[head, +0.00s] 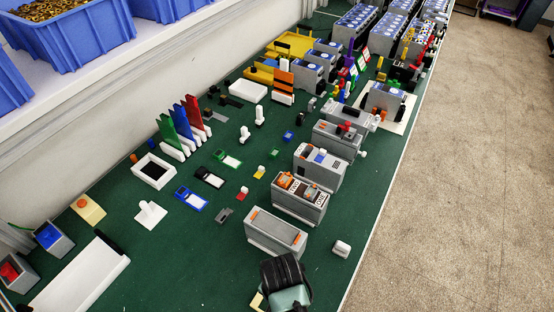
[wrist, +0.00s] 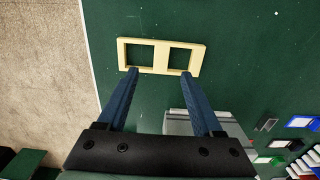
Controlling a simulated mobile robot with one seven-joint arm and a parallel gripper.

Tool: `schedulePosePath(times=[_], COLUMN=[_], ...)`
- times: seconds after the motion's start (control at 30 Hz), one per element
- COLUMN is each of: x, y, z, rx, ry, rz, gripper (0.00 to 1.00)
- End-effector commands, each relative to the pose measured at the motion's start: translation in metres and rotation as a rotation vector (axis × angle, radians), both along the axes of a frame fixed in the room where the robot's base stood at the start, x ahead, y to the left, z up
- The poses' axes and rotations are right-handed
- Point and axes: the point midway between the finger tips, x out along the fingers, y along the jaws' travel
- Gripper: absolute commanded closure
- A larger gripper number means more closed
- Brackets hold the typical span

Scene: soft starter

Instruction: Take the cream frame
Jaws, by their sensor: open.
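The cream frame (wrist: 160,44) lies flat on the green bench top in the wrist view, a rectangle with two openings. My gripper (wrist: 158,72) is open, and its two blue fingers reach toward the frame's near long side. The fingertips overlap that side in the picture; I cannot tell whether they touch it. Nothing is held between the fingers. In the head view my gripper (head: 287,290) is at the bottom edge and its fingers are hidden. A small cream corner of the frame (head: 257,301) shows just left of it.
A grey box module (head: 275,233) stands close to my gripper, with several more modules in a row behind it. A small white block (head: 341,248) lies to the right, near the bench edge. Small coloured parts lie to the left.

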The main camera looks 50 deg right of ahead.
Motion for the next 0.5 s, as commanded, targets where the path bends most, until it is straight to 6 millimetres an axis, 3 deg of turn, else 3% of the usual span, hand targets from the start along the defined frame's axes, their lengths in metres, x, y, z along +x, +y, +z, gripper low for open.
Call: schedulePosePath(times=[0.5], x=[0.001], y=[-0.001], z=[-0.044], rx=[0.000], ry=[0.001], rz=[0.001], gripper=[0.32])
